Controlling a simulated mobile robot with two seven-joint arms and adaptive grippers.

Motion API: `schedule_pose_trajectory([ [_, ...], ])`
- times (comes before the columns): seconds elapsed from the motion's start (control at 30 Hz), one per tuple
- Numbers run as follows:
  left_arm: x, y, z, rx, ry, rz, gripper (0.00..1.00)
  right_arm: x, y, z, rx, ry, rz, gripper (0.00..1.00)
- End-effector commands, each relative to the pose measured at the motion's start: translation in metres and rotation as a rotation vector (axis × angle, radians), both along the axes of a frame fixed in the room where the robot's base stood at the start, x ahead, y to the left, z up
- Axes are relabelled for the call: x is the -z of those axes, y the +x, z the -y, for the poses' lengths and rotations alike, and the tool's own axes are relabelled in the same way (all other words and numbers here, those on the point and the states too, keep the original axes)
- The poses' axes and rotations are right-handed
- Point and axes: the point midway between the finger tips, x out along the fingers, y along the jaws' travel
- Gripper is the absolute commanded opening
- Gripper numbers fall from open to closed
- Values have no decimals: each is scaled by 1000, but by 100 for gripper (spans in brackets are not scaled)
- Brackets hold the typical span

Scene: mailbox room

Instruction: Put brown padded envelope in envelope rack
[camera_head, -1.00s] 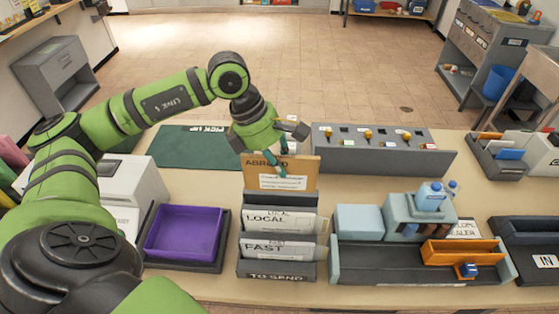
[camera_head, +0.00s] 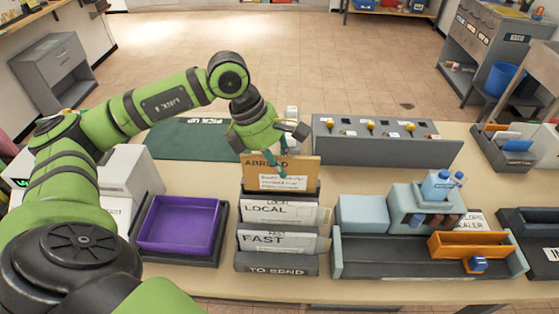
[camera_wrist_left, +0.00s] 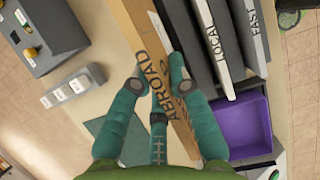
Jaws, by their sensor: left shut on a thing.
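The brown padded envelope (camera_head: 305,171), marked ABROAD and with a white label, stands upright at the back of the envelope rack (camera_head: 276,263). Its lower edge meets the rack's rear dark divider; whether it rests on the rack floor is hidden. My left gripper (camera_head: 277,163) is shut on its top edge from above. In the left wrist view, the fingers (camera_wrist_left: 159,78) close around the envelope (camera_wrist_left: 140,35), which lies alongside the rack's dark panels (camera_wrist_left: 201,60). The rack's front slots hold white envelopes marked LOCAL and FAST. My right gripper is not in view.
A purple tray (camera_head: 181,224) stands left of the rack. A light blue sealer (camera_head: 362,214) with an orange holder stands to the right. A grey switch box (camera_head: 385,141) is behind on the right, and a green mat (camera_head: 190,140) lies behind on the left.

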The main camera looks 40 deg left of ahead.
Motion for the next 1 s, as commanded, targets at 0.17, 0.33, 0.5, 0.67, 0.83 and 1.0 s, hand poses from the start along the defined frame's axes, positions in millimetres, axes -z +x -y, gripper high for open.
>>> schedule_pose_trajectory([
  [0.17, 5, 0, 0, 0, 0, 0, 0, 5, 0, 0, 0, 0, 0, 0],
  [0.33, 18, 0, 0, 0, 0, 0, 0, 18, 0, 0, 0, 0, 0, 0],
  [0.5, 30, 0, 0, 0, 0, 0, 0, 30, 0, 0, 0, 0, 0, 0],
  [0.67, 41, 0, 0, 0, 0, 0, 0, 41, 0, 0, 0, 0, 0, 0],
  [0.83, 49, 0, 0, 0, 0, 0, 0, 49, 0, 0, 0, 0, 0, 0],
  [1.0, 47, 0, 0, 0, 0, 0, 0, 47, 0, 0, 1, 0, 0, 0],
])
